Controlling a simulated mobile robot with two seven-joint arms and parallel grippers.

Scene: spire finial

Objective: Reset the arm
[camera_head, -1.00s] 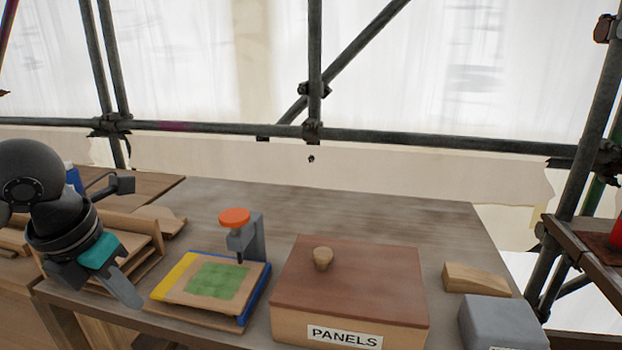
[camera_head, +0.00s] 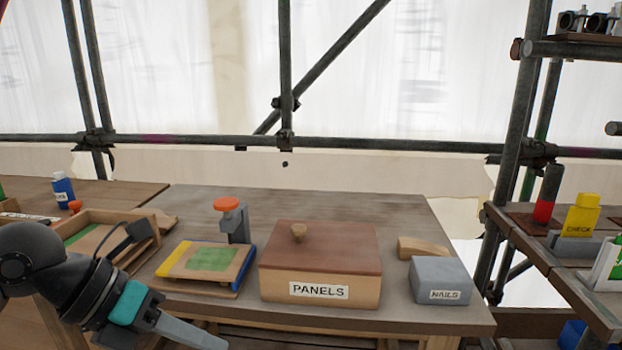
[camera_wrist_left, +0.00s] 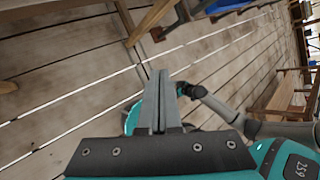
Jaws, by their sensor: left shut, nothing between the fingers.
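My left gripper (camera_head: 205,338) comes in from the left in the head view, at the lower left in front of the workbench. Its fingers point to the lower right. In the left wrist view its two grey fingers (camera_wrist_left: 157,100) lie together, shut with nothing between them. Below and beyond them is the plank floor (camera_wrist_left: 70,90). Part of another arm link of mine shows right of the fingers there. My right gripper is not clearly in view.
The workbench (camera_head: 350,215) holds a PANELS box (camera_head: 320,270), a grey NAILS box (camera_head: 440,280), a wood block (camera_head: 422,247) and a board with a green square (camera_head: 212,259) under an orange-topped clamp (camera_head: 228,204). A side shelf (camera_head: 560,265) stands right. A wooden tray (camera_head: 100,225) is left.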

